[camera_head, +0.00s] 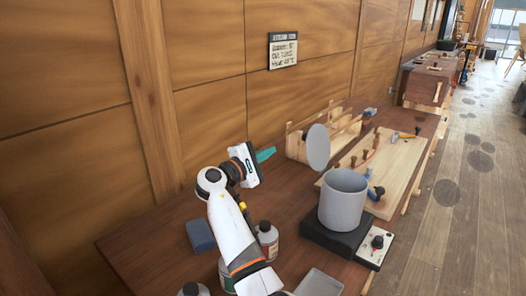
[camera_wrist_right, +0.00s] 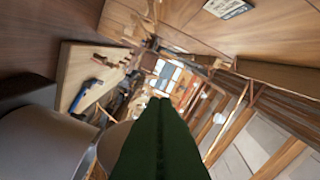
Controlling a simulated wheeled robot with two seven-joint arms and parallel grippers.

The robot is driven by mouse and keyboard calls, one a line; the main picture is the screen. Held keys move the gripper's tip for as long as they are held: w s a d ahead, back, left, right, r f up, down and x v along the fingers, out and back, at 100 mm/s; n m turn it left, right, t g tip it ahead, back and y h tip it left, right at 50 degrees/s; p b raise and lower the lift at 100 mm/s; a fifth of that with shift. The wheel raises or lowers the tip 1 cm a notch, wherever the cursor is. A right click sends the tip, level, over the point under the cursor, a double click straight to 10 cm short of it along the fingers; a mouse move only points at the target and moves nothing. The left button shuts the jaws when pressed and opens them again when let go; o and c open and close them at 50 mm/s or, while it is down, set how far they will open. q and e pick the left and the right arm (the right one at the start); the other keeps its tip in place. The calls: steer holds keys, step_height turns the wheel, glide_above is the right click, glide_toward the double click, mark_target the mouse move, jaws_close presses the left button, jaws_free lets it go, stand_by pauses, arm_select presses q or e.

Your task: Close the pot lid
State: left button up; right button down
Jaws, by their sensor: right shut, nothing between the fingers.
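A grey pot (camera_head: 343,205) stands upright on a black block (camera_head: 320,236). Its round grey lid (camera_head: 318,147) stands open, nearly upright, above the back-left side of the rim. My right gripper (camera_head: 266,154) is shut and empty, left of the lid and apart from it, at about the lid's height. In the right wrist view, its green fingers (camera_wrist_right: 160,105) are together; the pot (camera_wrist_right: 42,142) is at lower left. The lid (camera_wrist_right: 112,142) shows partly behind the fingers there. My left gripper is not in view.
A panel with a knob (camera_head: 374,249) sits right of the black block. A wooden board with tools (camera_head: 390,160) and a wooden rack (camera_head: 300,148) lie behind. Bottles (camera_head: 267,240) and a blue block (camera_head: 200,235) are near my arm. A wooden wall borders the bench.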

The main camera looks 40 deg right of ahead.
mark_target(312, 147)
arm_select(q)
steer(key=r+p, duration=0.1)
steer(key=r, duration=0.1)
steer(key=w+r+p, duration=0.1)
steer(key=p, duration=0.1)
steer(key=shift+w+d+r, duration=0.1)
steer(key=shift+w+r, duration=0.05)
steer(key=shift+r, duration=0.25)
arm_select(e)
steer(key=s+d+r, duration=0.1)
steer(key=d, duration=0.6)
steer(key=shift+s+d+r, duration=0.3)
steer(key=shift+s+d, duration=0.05)
steer(key=shift+s, duration=0.05)
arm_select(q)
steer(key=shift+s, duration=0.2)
